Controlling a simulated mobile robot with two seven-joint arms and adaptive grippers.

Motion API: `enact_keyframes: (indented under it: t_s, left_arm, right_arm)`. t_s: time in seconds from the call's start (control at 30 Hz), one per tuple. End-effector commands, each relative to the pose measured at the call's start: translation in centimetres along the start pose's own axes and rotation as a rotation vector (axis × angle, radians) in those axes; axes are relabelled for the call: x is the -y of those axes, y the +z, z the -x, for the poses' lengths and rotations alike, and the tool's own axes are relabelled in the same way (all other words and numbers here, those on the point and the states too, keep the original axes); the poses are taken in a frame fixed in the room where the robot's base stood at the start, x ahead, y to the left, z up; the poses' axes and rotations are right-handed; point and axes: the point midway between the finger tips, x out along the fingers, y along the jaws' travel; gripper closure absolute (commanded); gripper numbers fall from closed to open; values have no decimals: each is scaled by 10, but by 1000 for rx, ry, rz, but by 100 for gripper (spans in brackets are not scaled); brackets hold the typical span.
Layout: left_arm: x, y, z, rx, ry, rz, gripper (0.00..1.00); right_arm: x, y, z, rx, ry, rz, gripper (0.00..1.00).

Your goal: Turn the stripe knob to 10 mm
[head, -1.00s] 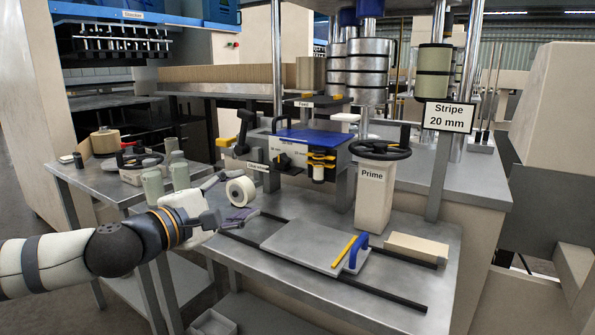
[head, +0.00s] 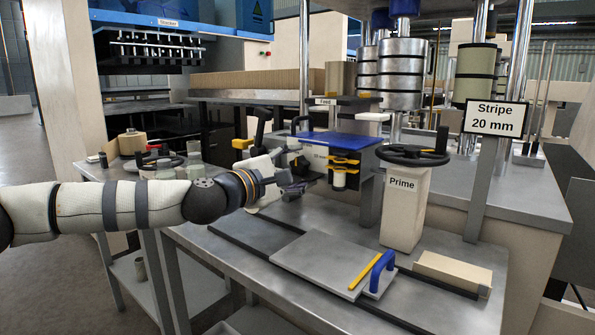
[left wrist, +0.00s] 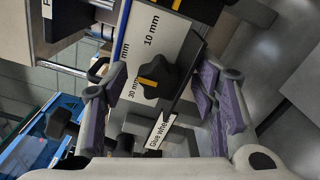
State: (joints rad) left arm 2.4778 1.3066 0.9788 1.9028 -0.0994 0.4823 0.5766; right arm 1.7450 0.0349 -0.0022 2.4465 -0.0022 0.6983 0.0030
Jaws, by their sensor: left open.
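The stripe knob (left wrist: 155,80) is dark, with a yellow pointer mark. It sits on a white panel with "10 mm" and "30 mm" labels and a third, partly hidden "mm" label. The yellow mark faces the left side of the wrist picture, near the "30 mm" and partly hidden labels, away from "10 mm". My left gripper (left wrist: 157,98) is open, its purple-padded fingers on either side of the knob, with no contact visible. The sign (head: 496,118) reads "Stripe 20 mm". My right gripper is not seen.
A "Glue wheel" label (left wrist: 160,131) is beside the knob. The blue-topped unit (head: 340,142) has yellow parts close to my gripper. The Prime post (head: 405,210) with its black handwheel (head: 412,155) stands to the right. A grey plate (head: 322,262) lies in front.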

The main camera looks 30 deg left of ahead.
Motion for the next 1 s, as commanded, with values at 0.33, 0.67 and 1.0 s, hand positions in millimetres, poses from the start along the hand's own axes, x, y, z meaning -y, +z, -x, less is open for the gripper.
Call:
enact_keyframes:
  t_s: [0.33,0.67,1.0]
  left_arm:
    - [-1,0,1,0,1,-1,95]
    - [-1,0,1,0,1,-37,95]
    - [-2,1,1,1,3,-270,95]
  right_arm:
    - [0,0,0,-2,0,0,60]
    - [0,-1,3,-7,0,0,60]
    - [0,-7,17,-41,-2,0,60]
